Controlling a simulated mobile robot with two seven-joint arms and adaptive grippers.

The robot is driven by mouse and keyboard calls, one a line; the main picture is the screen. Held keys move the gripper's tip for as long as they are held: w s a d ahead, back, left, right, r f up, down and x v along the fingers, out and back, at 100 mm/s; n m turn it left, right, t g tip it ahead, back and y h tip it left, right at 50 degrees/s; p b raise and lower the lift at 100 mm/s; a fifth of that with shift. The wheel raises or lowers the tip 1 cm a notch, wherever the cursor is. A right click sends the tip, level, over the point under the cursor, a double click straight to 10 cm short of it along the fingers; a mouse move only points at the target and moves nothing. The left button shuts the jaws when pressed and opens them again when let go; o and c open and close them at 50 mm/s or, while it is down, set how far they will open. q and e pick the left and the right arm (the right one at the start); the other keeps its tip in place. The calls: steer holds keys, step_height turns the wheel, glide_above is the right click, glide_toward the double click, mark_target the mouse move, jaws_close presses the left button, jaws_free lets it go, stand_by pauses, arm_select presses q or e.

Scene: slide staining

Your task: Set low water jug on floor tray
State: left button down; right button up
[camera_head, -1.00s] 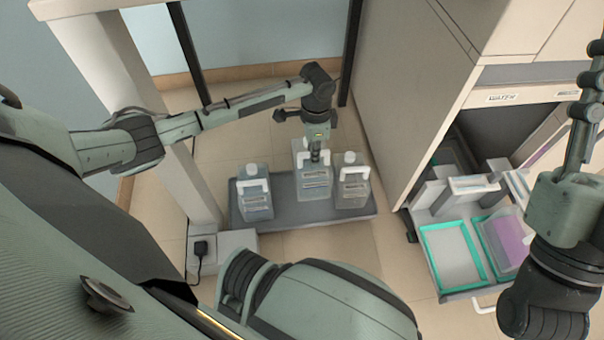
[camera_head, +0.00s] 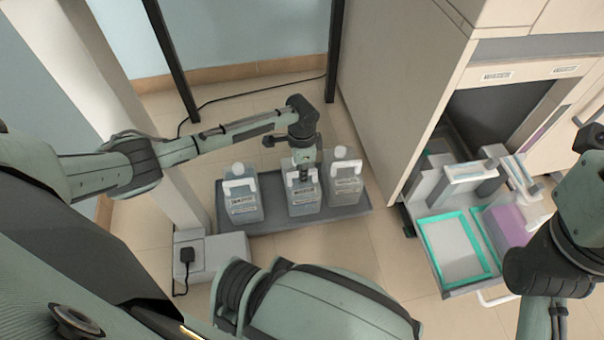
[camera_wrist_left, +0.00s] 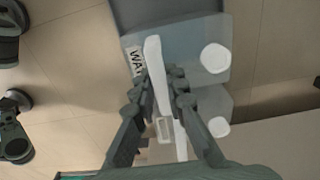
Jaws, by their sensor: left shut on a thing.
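The water jug (camera_head: 304,192), clear with a white handle and a label, stands upright in the middle of the grey floor tray (camera_head: 274,220). I cannot tell whether its base touches the tray. My left gripper (camera_head: 304,172) is above it, shut on its handle. In the left wrist view my left gripper (camera_wrist_left: 154,84) has its fingers around the white handle, next to a label on the jug (camera_wrist_left: 196,45) reading "WA". My right arm is at the right edge of the head view, but its fingers are not shown.
Similar jugs stand close on either side, one at left (camera_head: 243,200) and one at right (camera_head: 346,182). A white cabinet (camera_head: 395,90) stands right of the tray. Its pulled-out drawer holds teal-rimmed trays (camera_head: 453,280). A pale box with a plug (camera_head: 220,255) lies front left.

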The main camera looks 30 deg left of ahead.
arm_select(q)
steer(key=shift+r, duration=0.15)
steer(key=c, duration=2)
jaws_free()
steer(key=shift+f, duration=0.2)
steer(key=o, duration=0.4)
steer(key=shift+o, duration=0.2)
